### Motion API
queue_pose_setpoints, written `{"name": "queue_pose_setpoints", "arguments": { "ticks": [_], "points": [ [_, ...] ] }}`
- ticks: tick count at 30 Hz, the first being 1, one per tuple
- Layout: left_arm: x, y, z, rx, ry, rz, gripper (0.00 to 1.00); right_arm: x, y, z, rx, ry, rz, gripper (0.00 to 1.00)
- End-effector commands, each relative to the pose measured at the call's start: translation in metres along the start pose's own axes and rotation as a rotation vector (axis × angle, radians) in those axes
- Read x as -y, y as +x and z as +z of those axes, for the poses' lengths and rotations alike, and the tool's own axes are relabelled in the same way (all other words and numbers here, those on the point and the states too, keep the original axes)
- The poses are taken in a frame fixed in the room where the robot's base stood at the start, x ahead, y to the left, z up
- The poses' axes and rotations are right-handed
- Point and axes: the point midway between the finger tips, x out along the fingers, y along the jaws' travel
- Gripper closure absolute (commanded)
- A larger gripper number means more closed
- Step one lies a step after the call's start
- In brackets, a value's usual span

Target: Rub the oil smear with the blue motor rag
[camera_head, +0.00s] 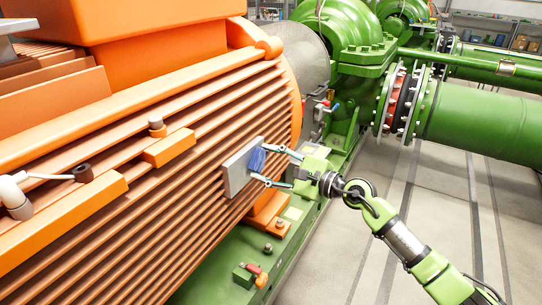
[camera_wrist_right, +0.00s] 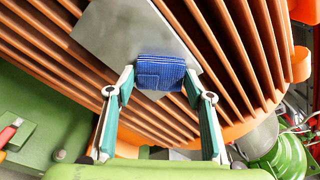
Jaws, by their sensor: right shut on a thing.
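The blue motor rag (camera_head: 257,160) is a small folded cloth with a stitched pattern. It also shows in the right wrist view (camera_wrist_right: 161,73). My right gripper (camera_head: 265,164) is shut on the rag, with one fingertip on each side of it. The rag is at a flat grey metal plate (camera_head: 237,174) on the side of the orange finned motor; the plate also shows in the right wrist view (camera_wrist_right: 125,30). The rag seems to lie against the plate, but I cannot tell if it presses on it. I see no oil smear; the rag may hide it. My left gripper is not in view.
The orange motor (camera_head: 110,215) with long cooling fins fills the left. Its green base (camera_head: 215,275) carries bolts and a red-handled valve (camera_head: 258,276). A green pump (camera_head: 345,35) and thick green pipes (camera_head: 485,125) stand behind. Grey floor (camera_head: 445,205) lies open at right.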

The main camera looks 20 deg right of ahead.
Motion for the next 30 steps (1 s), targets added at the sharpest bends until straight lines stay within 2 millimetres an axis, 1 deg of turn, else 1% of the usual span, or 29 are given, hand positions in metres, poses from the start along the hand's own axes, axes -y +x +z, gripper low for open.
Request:
{"name": "queue_pose_setpoints", "arguments": {
  "ticks": [1, 3, 8, 11, 21, 30],
  "points": [
    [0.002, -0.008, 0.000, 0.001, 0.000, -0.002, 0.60, -0.002, 0.000, 0.007, 0.002, 0.002, 0.004, 0.69],
    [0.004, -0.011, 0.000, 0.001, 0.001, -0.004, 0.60, -0.006, 0.000, 0.011, 0.003, 0.002, 0.003, 0.69],
    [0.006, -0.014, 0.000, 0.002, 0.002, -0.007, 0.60, -0.012, 0.000, 0.013, 0.004, 0.003, 0.003, 0.69],
    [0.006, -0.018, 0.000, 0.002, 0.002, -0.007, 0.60, -0.014, 0.000, 0.017, 0.004, 0.003, 0.005, 0.69],
    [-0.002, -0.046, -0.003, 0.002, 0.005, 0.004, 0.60, -0.034, -0.004, 0.038, 0.005, 0.003, 0.005, 0.69],
    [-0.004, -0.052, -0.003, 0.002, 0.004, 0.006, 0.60, -0.041, -0.005, 0.043, 0.004, 0.003, 0.004, 0.69]
  ]
}}
